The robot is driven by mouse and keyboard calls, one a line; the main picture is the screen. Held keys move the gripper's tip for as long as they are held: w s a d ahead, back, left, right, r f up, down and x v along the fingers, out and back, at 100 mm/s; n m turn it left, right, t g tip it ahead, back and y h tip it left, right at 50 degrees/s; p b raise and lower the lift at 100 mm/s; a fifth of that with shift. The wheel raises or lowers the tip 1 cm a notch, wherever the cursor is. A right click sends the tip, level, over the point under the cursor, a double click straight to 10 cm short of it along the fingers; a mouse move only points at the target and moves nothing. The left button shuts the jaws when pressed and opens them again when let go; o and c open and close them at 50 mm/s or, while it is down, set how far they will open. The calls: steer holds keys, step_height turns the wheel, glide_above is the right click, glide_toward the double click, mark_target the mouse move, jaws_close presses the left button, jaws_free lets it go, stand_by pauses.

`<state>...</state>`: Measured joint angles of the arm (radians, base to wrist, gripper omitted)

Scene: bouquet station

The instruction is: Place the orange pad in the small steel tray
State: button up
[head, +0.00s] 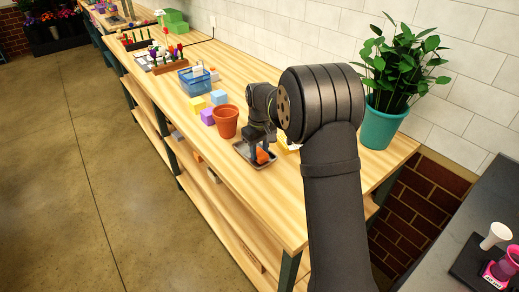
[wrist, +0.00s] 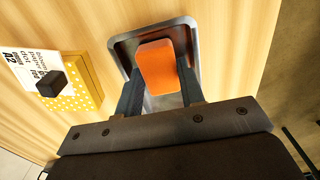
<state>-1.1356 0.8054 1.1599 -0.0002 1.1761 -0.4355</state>
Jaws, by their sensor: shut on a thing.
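The orange pad (wrist: 156,66) is between the two fingers of my gripper (wrist: 157,82) in the wrist view. My gripper is shut on it. In the head view the pad (head: 262,156) shows below my gripper (head: 261,148). The small steel tray (wrist: 125,48) lies on the wooden bench under the pad and fingers; its rim also shows in the head view (head: 240,153). The pad appears over the tray's inside. I cannot tell whether it touches the tray floor. My fingers and wrist hide part of the tray.
A terracotta pot (head: 226,121) stands close beside the tray. A yellow dotted box (wrist: 81,83) with a card lies beside the tray. A potted plant (head: 383,125) stands at right.

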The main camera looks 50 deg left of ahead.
mark_target(260, 152)
steer(key=o, duration=0.7)
steer(key=shift+c, duration=0.2)
step_height(260, 152, up, 12)
steer(key=shift+r, duration=0.2)
step_height(260, 152, down, 12)
steer(key=shift+r, duration=1.65)
